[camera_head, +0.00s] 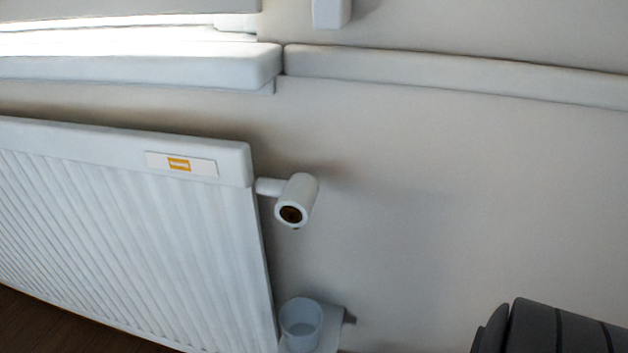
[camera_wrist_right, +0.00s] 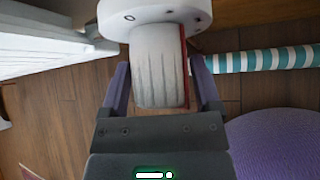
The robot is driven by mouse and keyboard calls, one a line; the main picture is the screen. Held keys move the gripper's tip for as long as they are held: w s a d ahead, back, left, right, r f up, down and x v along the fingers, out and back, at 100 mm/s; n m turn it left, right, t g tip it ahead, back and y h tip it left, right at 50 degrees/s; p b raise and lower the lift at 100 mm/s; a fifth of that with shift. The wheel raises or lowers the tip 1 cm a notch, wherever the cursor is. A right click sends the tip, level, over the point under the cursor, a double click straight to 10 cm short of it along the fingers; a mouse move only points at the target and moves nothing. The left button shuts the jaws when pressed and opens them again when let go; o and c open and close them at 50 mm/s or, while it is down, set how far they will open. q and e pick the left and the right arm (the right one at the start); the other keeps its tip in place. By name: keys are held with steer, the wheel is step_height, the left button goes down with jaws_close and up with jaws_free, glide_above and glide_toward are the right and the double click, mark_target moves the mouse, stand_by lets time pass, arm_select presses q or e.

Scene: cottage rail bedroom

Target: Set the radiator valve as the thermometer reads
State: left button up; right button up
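The white radiator (camera_head: 130,235) stands at the left in the head view. A white cylindrical valve fitting (camera_head: 299,192) juts from its upper right corner, with a brown, round end. In the right wrist view, my right gripper (camera_wrist_right: 160,85) has its purple fingers on both sides of a pale ribbed knob (camera_wrist_right: 157,75) with a red edge line. Whether the fingers press on it is unclear. Beyond the fingertips, the knob meets a white round part (camera_wrist_right: 115,16) with small dark marks. I see no readable thermometer. My left gripper is out of view.
A label with an orange patch (camera_head: 181,164) is on the radiator. A pale cup (camera_head: 301,322) stands below the fitting. A window sill (camera_head: 150,69) runs above. The right wrist view shows wooden floor, a striped roll (camera_wrist_right: 262,60) and a purple round surface (camera_wrist_right: 275,145).

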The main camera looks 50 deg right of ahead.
steer(key=c, duration=0.9)
steer(key=shift+s+m+t+y, duration=0.1)
steer(key=shift+m+t+y, duration=0.4)
steer(key=shift+t, duration=0.5)
steer(key=shift+m+t, duration=0.5)
steer(key=shift+t, duration=0.1)
steer(key=shift+m+t, duration=0.4)
steer(key=shift+t, duration=0.4)
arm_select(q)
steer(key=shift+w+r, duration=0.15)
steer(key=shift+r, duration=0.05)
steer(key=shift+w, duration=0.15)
arm_select(e)
steer(key=shift+m+t, duration=0.3)
